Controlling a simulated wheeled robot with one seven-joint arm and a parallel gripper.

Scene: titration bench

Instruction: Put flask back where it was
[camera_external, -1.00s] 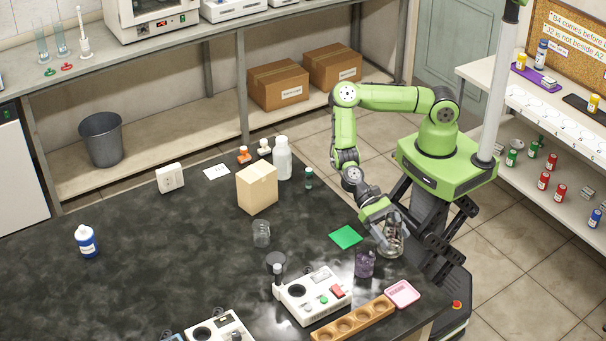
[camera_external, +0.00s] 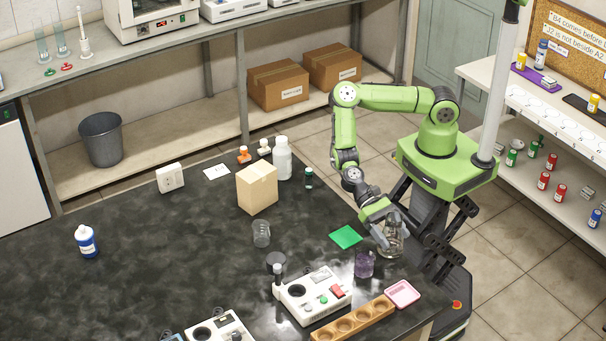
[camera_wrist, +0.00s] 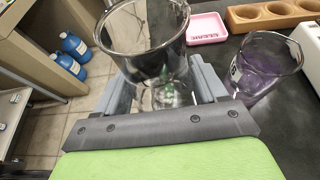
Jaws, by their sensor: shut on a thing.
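A green square mat (camera_external: 346,236) lies flat and bare to the left of my gripper.
A pink tray (camera_external: 402,294) and a wooden rack with holes (camera_external: 352,320) lie near the front right edge. A white hotplate-like device (camera_external: 313,295) is left of them. An empty beaker (camera_external: 261,233) and a cardboard box (camera_external: 257,188) stand further back. The left bench is largely clear.

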